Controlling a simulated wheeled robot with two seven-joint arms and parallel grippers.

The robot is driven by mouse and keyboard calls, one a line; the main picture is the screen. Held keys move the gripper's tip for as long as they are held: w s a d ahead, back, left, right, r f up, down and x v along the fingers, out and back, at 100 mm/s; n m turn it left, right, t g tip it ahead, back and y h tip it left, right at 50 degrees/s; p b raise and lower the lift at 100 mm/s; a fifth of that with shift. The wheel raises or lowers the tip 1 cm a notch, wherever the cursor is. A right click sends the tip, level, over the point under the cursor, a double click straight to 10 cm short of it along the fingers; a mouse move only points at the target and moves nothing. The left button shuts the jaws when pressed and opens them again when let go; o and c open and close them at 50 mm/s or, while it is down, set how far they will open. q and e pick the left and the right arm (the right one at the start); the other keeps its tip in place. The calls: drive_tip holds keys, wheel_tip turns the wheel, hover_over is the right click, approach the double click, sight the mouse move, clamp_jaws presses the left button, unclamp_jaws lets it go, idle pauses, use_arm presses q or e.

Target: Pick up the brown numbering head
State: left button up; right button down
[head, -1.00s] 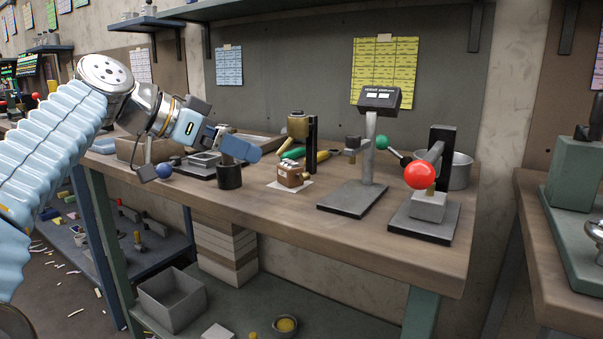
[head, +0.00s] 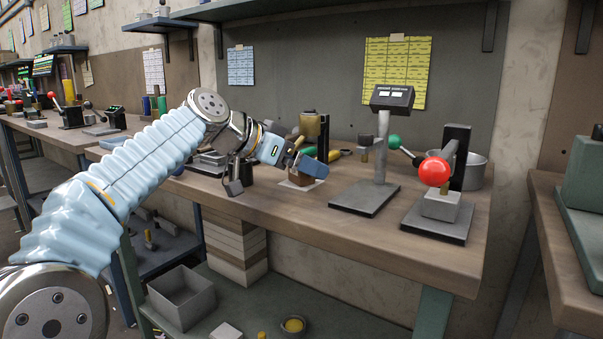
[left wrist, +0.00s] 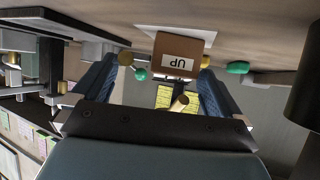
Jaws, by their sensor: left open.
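The brown numbering head (left wrist: 181,52) is a small brown block with a white label that reads "UP" upside down in the left wrist view. It sits on a white sheet on the workbench; in the head view only part of it (head: 299,178) shows behind my fingers. My left gripper (head: 315,160) is open at the block, low over the bench. In the left wrist view the block shows between the two blue fingers (left wrist: 157,70), nearer the right one, with a gap on each side. I cannot tell how deep the fingers reach. My right gripper is out of view.
A stand with a dark display (head: 392,97) and a press with a red ball (head: 434,172) stand to the right on the workbench (head: 290,222). A brass-topped post (head: 311,124) and a green-handled tool are close behind. The front bench strip is clear.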

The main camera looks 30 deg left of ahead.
use_arm(q)
drive_tip(key=shift+c, duration=0.5)
drive_tip(key=c, duration=0.9)
